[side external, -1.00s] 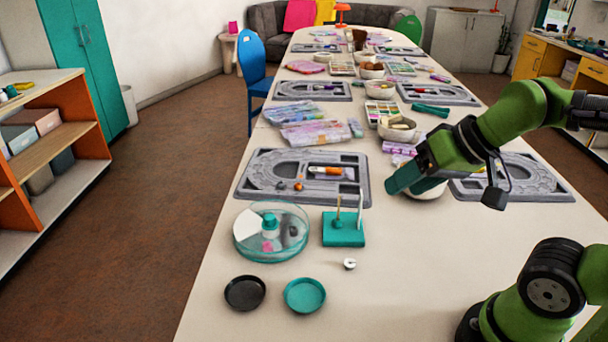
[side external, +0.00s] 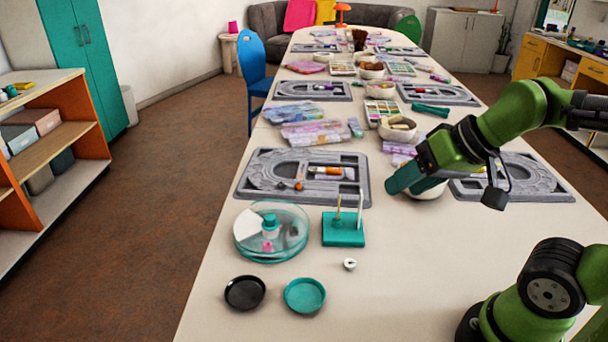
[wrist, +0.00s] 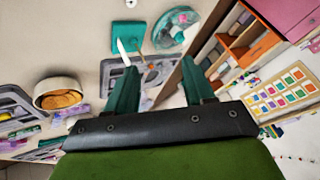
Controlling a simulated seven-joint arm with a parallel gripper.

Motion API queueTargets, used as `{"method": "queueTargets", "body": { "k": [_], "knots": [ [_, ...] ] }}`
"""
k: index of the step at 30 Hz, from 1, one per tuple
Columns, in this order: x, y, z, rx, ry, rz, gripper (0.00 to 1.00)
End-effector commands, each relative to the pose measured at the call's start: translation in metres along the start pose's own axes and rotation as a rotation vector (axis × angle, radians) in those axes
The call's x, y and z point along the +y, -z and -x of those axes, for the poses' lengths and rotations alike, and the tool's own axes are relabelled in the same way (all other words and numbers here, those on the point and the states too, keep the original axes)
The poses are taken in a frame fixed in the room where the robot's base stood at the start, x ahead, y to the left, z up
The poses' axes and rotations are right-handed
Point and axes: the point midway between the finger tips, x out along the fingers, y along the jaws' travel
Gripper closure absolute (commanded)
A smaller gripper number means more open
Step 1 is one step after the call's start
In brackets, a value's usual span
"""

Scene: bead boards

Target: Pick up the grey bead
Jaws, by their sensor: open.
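A small dark grey piece, perhaps the grey bead (side external: 292,231), shows in the right part of the round clear case (side external: 238,246); its shape is blurred. The case also shows in the wrist view (wrist: 184,14). It holds a white section, a teal knob and a pink piece. My gripper (side external: 390,191) is open, with nothing seen between its fingers, raised over the table to the right of the case. In the wrist view its two teal fingers (wrist: 160,68) stand apart, with table between them. Distance to the bead is hard to judge.
A teal stand with two upright posts (side external: 343,231) is right of the case. A small white piece (side external: 350,264) lies in front of it. A black dish (side external: 245,292) and teal dish (side external: 304,295) sit nearer. A grey bead board (side external: 249,191) lies behind.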

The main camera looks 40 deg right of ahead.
Motion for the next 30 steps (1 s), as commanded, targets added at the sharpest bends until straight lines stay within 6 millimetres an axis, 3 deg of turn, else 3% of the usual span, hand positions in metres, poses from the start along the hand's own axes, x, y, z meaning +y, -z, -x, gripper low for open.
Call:
{"method": "queueTargets", "body": {
  "k": [5, 9, 14, 23, 30],
  "knots": [
    [0.001, 0.000, -0.001, -0.005, -0.002, -0.002, 0.47],
    [0.006, 0.000, -0.017, -0.066, -0.031, -0.025, 0.47],
    [0.006, 0.033, -0.046, -0.150, -0.060, -0.171, 0.47],
    [0.019, 0.128, -0.135, -0.193, -0.160, -0.934, 0.47],
    [0.045, 0.195, -0.222, -0.110, -0.242, -1.728, 0.47]
  ]
}}
